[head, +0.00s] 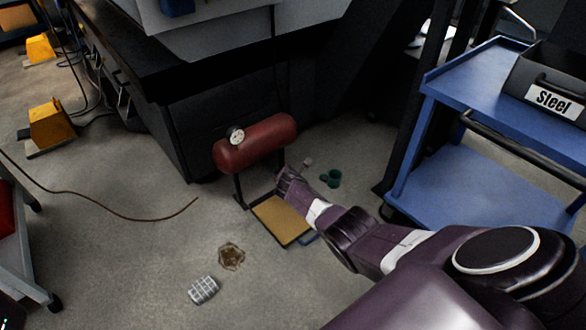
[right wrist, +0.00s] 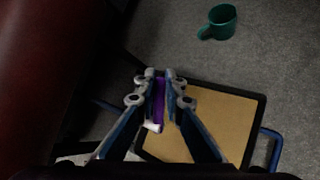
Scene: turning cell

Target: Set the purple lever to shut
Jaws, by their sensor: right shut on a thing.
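The purple lever (right wrist: 159,100) shows in the right wrist view as a narrow strip between my right fingers, with a pale end at its lower side. My right gripper (right wrist: 160,84) is shut on it, one finger pad on each side. In the head view my right arm reaches in from the right to the low red tank (head: 268,140), and the lever is hidden there. The tank's red side (right wrist: 50,65) fills the left of the right wrist view. My left gripper is not in view.
A tan panel in a dark frame (head: 279,218) lies beside the tank. A green mug (right wrist: 222,20) is on the floor close by. A blue cart (head: 480,175) stands at right.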

